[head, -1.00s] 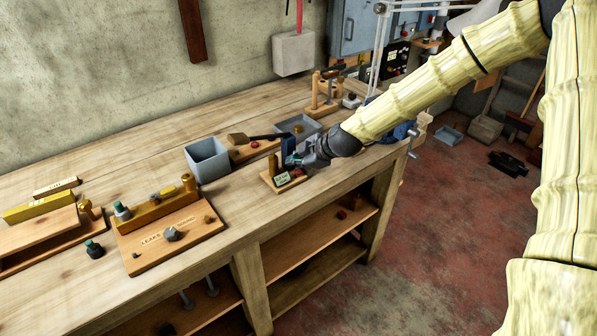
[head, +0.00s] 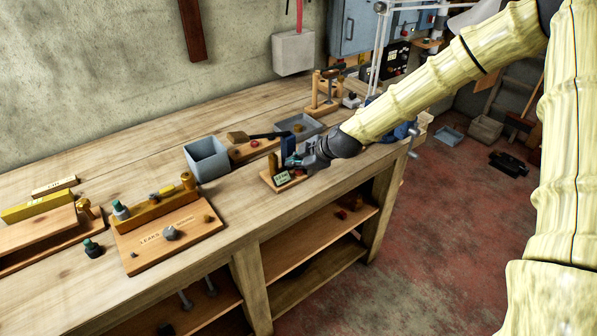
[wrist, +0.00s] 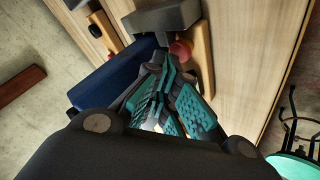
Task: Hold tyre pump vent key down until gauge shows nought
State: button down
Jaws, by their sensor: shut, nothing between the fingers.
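A small wooden stand (head: 270,182) near the bench's front edge carries a brass-coloured post (head: 273,163), a blue upright (head: 288,147) and a small pale-green gauge plate (head: 282,178); its reading is too small to make out. My gripper (head: 290,162) is shut and empty, its tips close beside the blue upright. In the wrist view, my teal-padded fingers (wrist: 163,80) point towards a red knob (wrist: 181,49) on a wooden board, below a dark grey block (wrist: 162,17). I cannot tell whether the tips touch the knob, or whether it is the vent key.
A grey open bin (head: 206,158) and a mallet on a board (head: 256,150) lie left of my gripper. A shallow grey tray (head: 311,126) is behind it. A wooden board with fittings (head: 150,245) lies further left. Bare bench top shows between.

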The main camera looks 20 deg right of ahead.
aim_at(287, 151)
jog(key=shift+f+b, duration=0.4)
jog(key=shift+f, duration=0.05)
dwell(0.8)
jog(key=shift+r, duration=0.1)
dwell(1.6)
jog(key=shift+r+p, duration=0.5)
jog(key=shift+r, duration=0.3)
jog(key=shift+r+p, duration=1.4)
jog(key=shift+r, duration=1.1)
jog(key=shift+a, duration=0.1)
